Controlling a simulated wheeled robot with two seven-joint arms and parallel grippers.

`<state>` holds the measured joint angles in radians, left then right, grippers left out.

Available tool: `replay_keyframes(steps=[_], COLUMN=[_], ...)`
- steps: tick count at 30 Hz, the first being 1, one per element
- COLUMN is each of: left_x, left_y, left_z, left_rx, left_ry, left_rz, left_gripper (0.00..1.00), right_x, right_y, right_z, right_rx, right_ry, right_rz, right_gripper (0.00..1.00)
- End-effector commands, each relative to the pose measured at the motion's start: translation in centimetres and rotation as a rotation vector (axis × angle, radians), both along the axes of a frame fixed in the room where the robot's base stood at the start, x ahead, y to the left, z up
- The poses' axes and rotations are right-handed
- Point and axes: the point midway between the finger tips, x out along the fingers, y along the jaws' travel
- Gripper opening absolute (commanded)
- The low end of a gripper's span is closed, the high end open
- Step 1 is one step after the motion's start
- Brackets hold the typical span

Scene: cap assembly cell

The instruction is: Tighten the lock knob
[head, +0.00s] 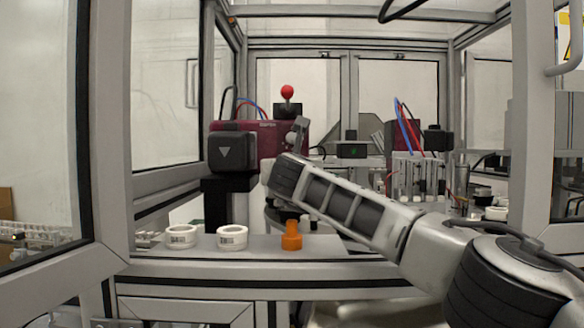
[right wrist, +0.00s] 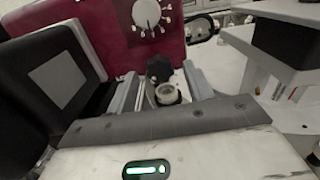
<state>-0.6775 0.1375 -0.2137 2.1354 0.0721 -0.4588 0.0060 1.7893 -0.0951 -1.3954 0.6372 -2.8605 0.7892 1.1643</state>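A black lobed knob, which I take for the lock knob (right wrist: 158,68), shows in the right wrist view below the maroon box's dial. My right gripper (right wrist: 162,82) has its two grey fingers apart, one on each side of the knob, with visible gaps. A pale round part (right wrist: 167,94) sits between the fingers, nearer the camera than the knob. In the head view my right arm reaches from the lower right to the maroon machine (head: 262,138); its gripper and the knob cannot be made out there. My left gripper is not in view.
A white dial (right wrist: 147,14) is on the maroon box. A black block (right wrist: 55,75) stands close on the left. In the head view two white rings (head: 181,243) (head: 232,244) and an orange part (head: 292,241) stand on the front shelf. Frame posts border the cell opening.

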Motion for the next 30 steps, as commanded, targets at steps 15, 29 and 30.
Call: replay_keyframes(steps=[15,29,30], left_x=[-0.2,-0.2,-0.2], left_y=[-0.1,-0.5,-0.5], left_z=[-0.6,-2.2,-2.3], left_rx=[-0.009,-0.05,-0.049], left_ry=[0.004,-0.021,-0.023], left_rz=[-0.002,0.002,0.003], left_gripper=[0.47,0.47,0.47], right_x=[0.0,-0.1,-0.1], right_y=[0.1,0.1,0.1], right_z=[-0.2,-0.3,-0.2], right_rx=[0.04,0.377,0.415], right_ry=[0.0,-0.001,-0.001], right_rz=[0.001,-0.001,0.0], right_gripper=[0.09,0.09,0.09])
